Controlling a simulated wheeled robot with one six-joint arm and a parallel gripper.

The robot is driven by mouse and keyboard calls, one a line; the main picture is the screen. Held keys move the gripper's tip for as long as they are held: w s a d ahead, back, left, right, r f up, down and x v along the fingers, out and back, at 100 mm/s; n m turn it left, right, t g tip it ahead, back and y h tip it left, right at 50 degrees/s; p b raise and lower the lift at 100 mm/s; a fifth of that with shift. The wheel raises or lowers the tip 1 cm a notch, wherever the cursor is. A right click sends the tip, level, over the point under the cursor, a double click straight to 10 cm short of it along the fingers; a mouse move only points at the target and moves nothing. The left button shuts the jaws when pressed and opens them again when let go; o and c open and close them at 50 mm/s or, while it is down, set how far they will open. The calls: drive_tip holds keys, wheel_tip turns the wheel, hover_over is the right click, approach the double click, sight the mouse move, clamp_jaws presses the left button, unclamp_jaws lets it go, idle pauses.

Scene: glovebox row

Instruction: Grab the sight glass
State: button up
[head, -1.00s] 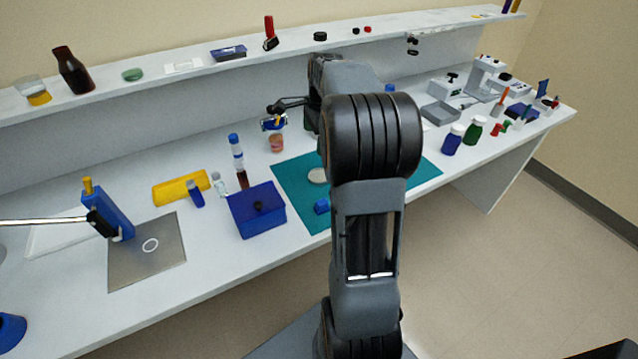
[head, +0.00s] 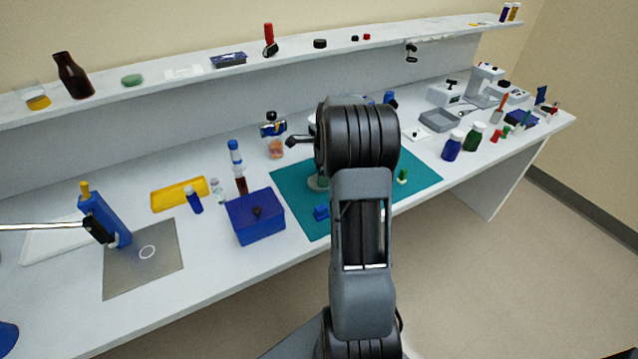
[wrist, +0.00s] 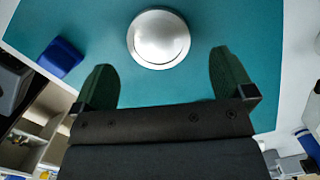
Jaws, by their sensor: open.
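A round, silvery, domed disc (wrist: 159,38), which I take for the sight glass, lies on the teal mat (wrist: 258,40). In the head view the disc (head: 317,183) shows only in part, at the left edge of my arm. My gripper (wrist: 164,75) is open and empty in the wrist view, with two dark green fingers spread wide. The disc is ahead of the fingertips, roughly centred between them, and not touched. In the head view my arm hides most of the gripper.
A small blue block (wrist: 60,57) lies on the mat left of the disc; it also shows in the head view (head: 321,212). A blue box (head: 255,220) stands just left of the mat. A small green thing (head: 402,176) is on the mat's right part. Bottles (head: 453,146) stand further right.

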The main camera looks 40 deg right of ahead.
drive_tip(key=shift+w+a+f, duration=0.1)
drive_tip(key=shift+a+f, duration=0.1)
drive_tip(key=shift+f, duration=0.8)
drive_tip(key=shift+w+a+f, duration=0.1)
drive_tip(key=shift+a+f, duration=0.05)
drive_tip(key=shift+f, duration=0.8)
drive_tip(key=c, duration=1.3)
drive_tip(key=shift+r, duration=0.1)
drive_tip(key=shift+c, duration=0.4)
drive_tip(key=shift+r, duration=0.1)
